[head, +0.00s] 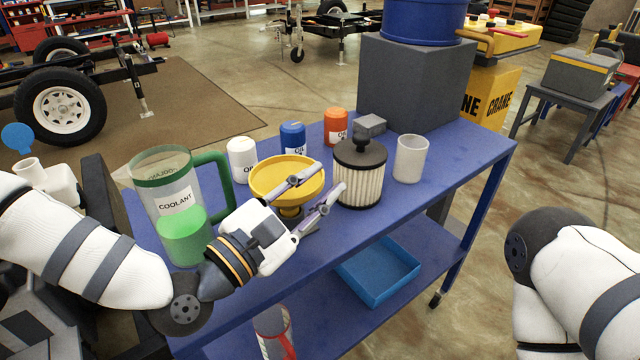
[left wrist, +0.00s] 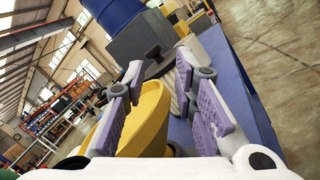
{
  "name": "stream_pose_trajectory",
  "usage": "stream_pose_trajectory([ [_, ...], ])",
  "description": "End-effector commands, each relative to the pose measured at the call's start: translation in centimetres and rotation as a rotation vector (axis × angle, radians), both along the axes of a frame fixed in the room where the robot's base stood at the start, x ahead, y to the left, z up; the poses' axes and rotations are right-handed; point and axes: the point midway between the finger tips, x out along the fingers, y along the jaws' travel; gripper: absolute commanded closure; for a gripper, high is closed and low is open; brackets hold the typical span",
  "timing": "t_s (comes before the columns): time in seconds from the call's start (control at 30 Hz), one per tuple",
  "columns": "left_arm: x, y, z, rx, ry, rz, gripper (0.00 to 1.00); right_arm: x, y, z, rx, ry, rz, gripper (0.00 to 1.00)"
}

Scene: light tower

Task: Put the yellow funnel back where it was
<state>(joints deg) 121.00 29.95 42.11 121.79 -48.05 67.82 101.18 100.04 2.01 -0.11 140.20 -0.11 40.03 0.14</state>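The yellow funnel (head: 285,176) stands upright on the blue cart's top (head: 445,180), wide mouth up. It is between the coolant jug (head: 178,205) and the pleated filter (head: 360,178). My left gripper (head: 312,192) is open at the funnel's near side, its fingers pointing toward the filter. One finger overlaps the funnel's bowl in the head view; its lower part is partly hidden by the gripper. In the left wrist view the funnel (left wrist: 148,122) shows behind the left finger and partly between the open fingers; I cannot tell whether they touch. My right gripper is out of view.
White (head: 242,160), blue (head: 292,139) and orange (head: 336,126) oil bottles stand behind the funnel. A pale cup (head: 410,158) is right of the filter. A grey box (head: 418,82) holds a blue drum (head: 422,20). The cart's right front top is clear.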

Motion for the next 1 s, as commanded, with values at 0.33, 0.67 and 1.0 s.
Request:
stream_pose_trajectory([
  [0.33,-5.3,4.8,-1.2,-0.001,0.007,0.003,0.74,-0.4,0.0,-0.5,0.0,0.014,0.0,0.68],
  [0.67,-8.2,7.2,-1.5,-0.001,0.004,0.001,0.74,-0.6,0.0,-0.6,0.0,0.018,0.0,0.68],
  [1.0,-8.3,7.2,-1.5,-0.001,0.004,0.0,0.74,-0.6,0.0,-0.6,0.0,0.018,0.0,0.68],
])
